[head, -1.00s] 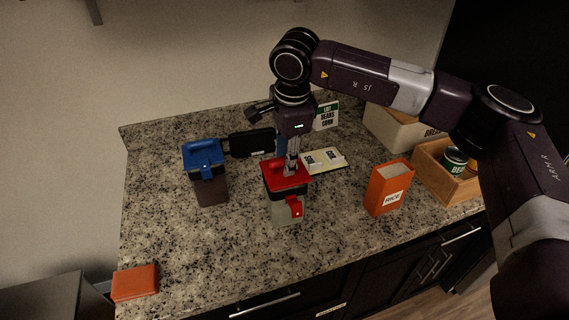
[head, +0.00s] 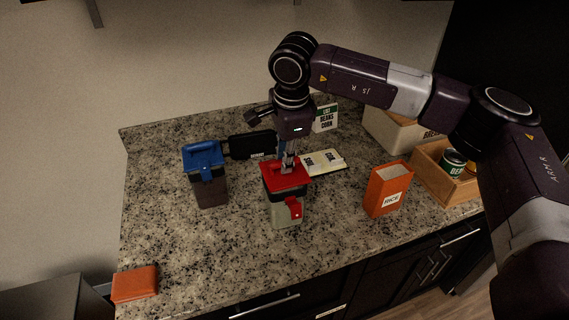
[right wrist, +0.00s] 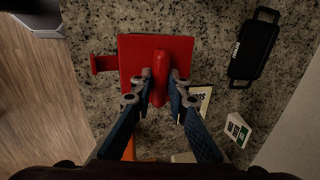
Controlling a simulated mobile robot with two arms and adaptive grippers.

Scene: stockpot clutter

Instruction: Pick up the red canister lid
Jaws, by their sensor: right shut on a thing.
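The red canister lid (head: 284,177) sits on a pale canister (head: 288,214) near the middle of the counter, with its red latch flap hanging at the front. My right gripper (head: 288,165) comes down from above and is shut on the lid's raised handle. In the right wrist view the two fingers (right wrist: 160,88) stand on either side of the red handle, with the lid's flat top (right wrist: 138,52) around it. The lid looks level and seated on the canister. My left gripper is not in view.
A blue-lidded canister (head: 205,175) stands to the left. An orange rice box (head: 389,189) stands to the right, near a wooden crate (head: 431,181) with cans. An orange block (head: 135,284) lies at front left.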

